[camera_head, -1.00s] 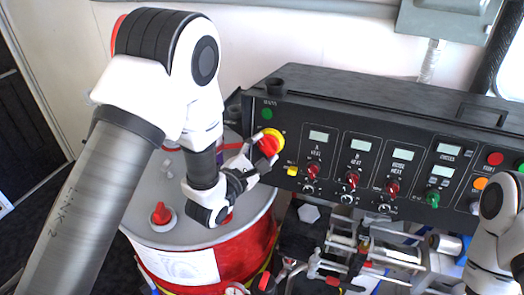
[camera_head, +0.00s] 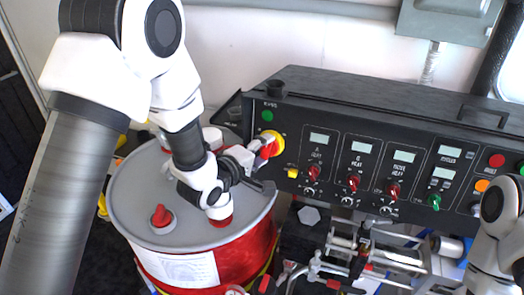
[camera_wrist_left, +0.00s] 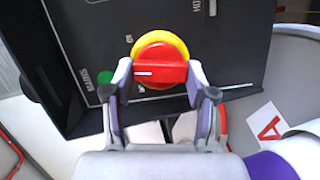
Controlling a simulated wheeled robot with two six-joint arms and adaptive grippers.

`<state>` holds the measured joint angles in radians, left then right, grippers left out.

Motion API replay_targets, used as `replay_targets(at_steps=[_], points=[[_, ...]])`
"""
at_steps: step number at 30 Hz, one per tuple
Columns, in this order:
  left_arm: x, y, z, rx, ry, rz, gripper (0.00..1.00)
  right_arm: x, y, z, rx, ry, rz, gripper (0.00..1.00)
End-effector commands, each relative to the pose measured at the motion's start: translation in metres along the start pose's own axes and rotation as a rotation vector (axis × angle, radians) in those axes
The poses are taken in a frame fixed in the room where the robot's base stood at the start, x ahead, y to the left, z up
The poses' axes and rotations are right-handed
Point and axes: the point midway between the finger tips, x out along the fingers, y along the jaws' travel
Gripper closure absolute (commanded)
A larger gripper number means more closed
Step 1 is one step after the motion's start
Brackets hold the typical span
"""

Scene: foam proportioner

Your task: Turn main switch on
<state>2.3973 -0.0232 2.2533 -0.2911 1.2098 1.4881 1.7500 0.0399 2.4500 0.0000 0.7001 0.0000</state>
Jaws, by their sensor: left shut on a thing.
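The main switch is a red knob on a round yellow plate (camera_head: 273,137) at the left end of the black control panel. In the left wrist view the red knob (camera_wrist_left: 172,72) lies crosswise, its white mark on the left, with the yellow plate (camera_wrist_left: 160,44) behind it. My left gripper (camera_wrist_left: 158,76) is shut on the red knob, one finger at each end. In the head view my left gripper (camera_head: 262,152) reaches the knob from the lower left and partly covers it. Part of my right arm shows at the right edge; its gripper is out of view.
The black panel (camera_head: 330,115) carries displays, several red knobs, a green light (camera_head: 267,116) and a yellow button (camera_head: 292,173). A red drum (camera_head: 237,262) with a grey lid stands under my left arm. Metal pipework (camera_head: 350,262) fills the space below the panel.

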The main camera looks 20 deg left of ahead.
Motion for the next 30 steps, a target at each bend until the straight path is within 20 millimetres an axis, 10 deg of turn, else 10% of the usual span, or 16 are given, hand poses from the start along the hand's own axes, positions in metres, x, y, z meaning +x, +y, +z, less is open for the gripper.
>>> replay_targets(at_steps=[30], points=[[0.002,0.0093,-0.0005,0.588,0.008,-0.138,0.79,0.001,0.0,0.0,0.0,0.0,0.0,1.0]])
